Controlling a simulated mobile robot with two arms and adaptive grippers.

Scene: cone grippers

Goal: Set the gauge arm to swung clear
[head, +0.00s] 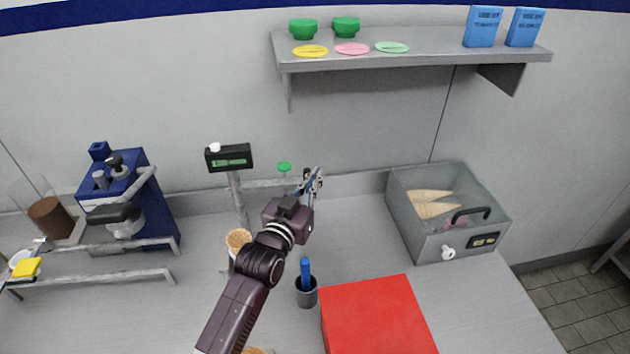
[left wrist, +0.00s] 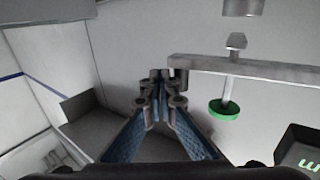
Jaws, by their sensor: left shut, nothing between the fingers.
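The gauge arm (left wrist: 245,68) is a grey horizontal bar in the left wrist view, with a rod through it that ends in a green disc (left wrist: 226,110). The green disc also shows in the head view (head: 284,167), just left of my left gripper (head: 314,173). Much of the bar is hard to make out there. My left gripper (left wrist: 161,80) is shut and empty, its fingertips beside the bar's left end in the wrist view. I cannot tell whether they touch. A post with a black display (head: 230,157) stands left of the gripper. My right gripper is out of view.
A grey bin with cones (head: 450,212) stands at the right. A red box (head: 377,318) and a dark cup with a blue tool (head: 306,292) are in front. A blue machine (head: 128,200) stands left. A shelf (head: 415,60) hangs above.

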